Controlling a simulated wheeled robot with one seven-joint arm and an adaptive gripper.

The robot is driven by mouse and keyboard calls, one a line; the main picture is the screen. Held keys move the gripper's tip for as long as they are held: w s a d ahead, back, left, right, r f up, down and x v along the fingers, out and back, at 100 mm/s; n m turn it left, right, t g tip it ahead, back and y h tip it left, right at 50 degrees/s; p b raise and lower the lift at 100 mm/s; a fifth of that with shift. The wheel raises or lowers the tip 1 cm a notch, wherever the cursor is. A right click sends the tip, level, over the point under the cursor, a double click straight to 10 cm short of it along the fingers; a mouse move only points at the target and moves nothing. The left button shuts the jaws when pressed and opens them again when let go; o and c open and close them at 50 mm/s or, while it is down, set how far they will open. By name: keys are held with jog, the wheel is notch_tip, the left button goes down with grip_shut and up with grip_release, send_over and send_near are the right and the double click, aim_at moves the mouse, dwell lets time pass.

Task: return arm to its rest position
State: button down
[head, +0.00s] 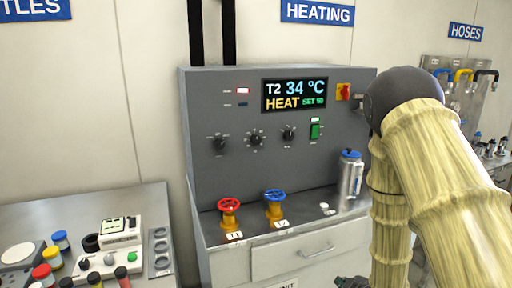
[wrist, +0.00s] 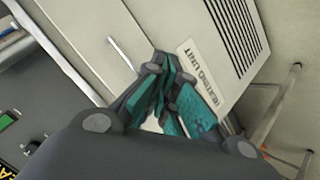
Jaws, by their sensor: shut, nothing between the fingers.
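My arm, in a pale ribbed cover, fills the right of the head view. My gripper (wrist: 165,95) shows in the wrist view with its dark fingers and teal pads together, empty. In the head view only a small dark part of it (head: 352,282) shows at the bottom edge, in front of the heating unit (head: 240,160). In the wrist view the unit's cabinet front with the label "HEATING UNIT" (wrist: 198,82) lies beyond the fingers. I cannot tell the exact gap between gripper and cabinet.
Red valve (head: 229,207), blue valve (head: 275,198) and a metal flask with a blue lid (head: 350,175) stand on the unit's ledge. A bench (head: 90,225) with jars and instruments is at left. Hoses (head: 462,76) hang at right. A metal pipe frame (wrist: 285,105) shows in the wrist view.

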jog(key=s+a+f+m+g, duration=0.1)
jog(key=s+f+m+g, duration=0.2)
jog(key=s+f, duration=0.4)
jog(key=s+a+f+m+g+h, duration=0.1)
jog(key=s+f+m+g, duration=0.3)
jog(key=s, duration=1.5)
jog(key=s+a+f+m+g, duration=0.3)
jog(key=s+f+m, duration=0.1)
jog(key=s+f, duration=0.7)
jog(key=shift+s+h, duration=0.3)
jog(key=shift+s, duration=0.8)
jog(key=shift+a, duration=0.1)
